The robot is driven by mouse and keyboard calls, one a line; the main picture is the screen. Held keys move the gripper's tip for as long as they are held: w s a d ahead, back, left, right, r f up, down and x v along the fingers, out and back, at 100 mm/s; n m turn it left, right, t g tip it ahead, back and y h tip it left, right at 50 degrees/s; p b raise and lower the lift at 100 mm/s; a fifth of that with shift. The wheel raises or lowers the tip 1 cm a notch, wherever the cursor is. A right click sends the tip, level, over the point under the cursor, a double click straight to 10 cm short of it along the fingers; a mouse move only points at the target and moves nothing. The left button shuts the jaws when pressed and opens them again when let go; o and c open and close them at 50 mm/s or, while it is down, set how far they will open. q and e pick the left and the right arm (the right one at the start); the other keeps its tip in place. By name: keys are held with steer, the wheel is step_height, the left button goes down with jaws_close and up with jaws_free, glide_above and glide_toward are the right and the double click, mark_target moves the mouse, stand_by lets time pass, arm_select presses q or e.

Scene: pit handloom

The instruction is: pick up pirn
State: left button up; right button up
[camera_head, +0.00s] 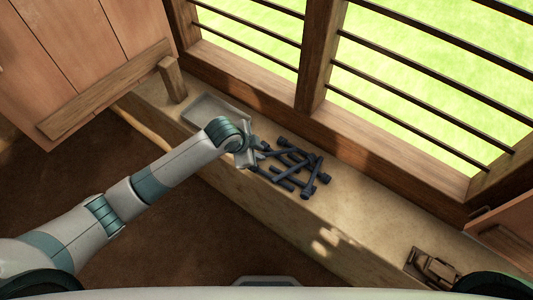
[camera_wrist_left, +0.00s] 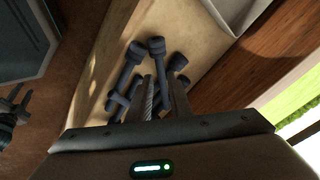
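Several dark blue pirns (camera_head: 307,176) lie in a loose, crossing pile on the pale ledge under the window. They also show in the left wrist view (camera_wrist_left: 157,60), with thick round heads and narrow shafts. My left gripper (camera_head: 257,156) is at the pile's left end, low over the pirns. In the left wrist view its fingers (camera_wrist_left: 150,100) stand apart, with pirn shafts and a pale ridged piece between and beyond them. I cannot tell whether a finger touches a pirn.
A grey tray (camera_head: 203,107) sits on the ledge (camera_head: 378,212) behind my left wrist. A barred wooden window frame (camera_head: 312,60) rises along the ledge's back. A small wooden block with metal parts (camera_head: 434,267) lies at the lower right. The ledge between is clear.

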mark_target(267, 154)
stand_by(0.3)
arm_select(q)
steer(key=shift+w+d+f+p, duration=0.3)
steer(key=shift+d+f+p, duration=0.15)
steer(key=shift+f+p, duration=0.05)
steer(key=x, duration=0.2)
steer(key=shift+w+d+f+p, duration=0.2)
steer(key=shift+d+p, duration=0.1)
steer(key=shift+p, duration=0.1)
steer(key=shift+w+d+f, duration=0.15)
steer(key=shift+f, duration=0.35)
jaws_close()
